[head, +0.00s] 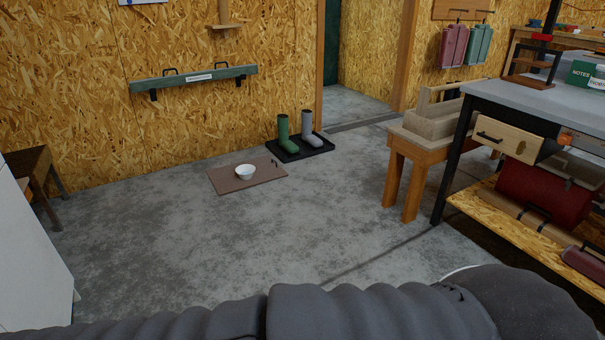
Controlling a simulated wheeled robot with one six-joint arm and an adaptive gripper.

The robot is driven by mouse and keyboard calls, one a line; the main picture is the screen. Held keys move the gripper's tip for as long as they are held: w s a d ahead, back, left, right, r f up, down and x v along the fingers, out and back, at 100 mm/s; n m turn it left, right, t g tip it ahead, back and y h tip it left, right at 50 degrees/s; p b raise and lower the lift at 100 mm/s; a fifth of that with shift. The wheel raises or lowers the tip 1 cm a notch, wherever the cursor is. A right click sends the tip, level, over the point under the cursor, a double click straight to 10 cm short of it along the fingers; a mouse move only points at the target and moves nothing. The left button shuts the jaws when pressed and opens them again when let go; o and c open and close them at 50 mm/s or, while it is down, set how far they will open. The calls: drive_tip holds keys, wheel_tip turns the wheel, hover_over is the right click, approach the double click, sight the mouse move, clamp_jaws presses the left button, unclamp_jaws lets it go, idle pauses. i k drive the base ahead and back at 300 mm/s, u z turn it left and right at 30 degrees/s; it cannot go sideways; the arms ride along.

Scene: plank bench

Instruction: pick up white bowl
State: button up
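The white bowl (245,171) sits upright on a brown mat (225,184) on the concrete floor, left of the picture's middle and near the chipboard wall. Nothing covers the bowl. My arm shows as a dark ribbed shape along the bottom edge, well apart from the bowl. My gripper is not in the picture.
A black tray (284,156) with a green boot (283,130) and a grey boot (307,127) stands right behind the mat. A wooden stool (424,146) and a workbench (460,93) stand at right, a white cabinet (30,265) at left. The floor (290,235) before the mat is clear.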

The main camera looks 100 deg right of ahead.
sight(245, 171)
drive_tip(key=z, duration=3.15)
drive_tip(key=i, duration=2.4)
drive_tip(key=u, duration=0.85)
drive_tip(key=i, duration=1.35)
drive_tip(key=u, duration=0.55)
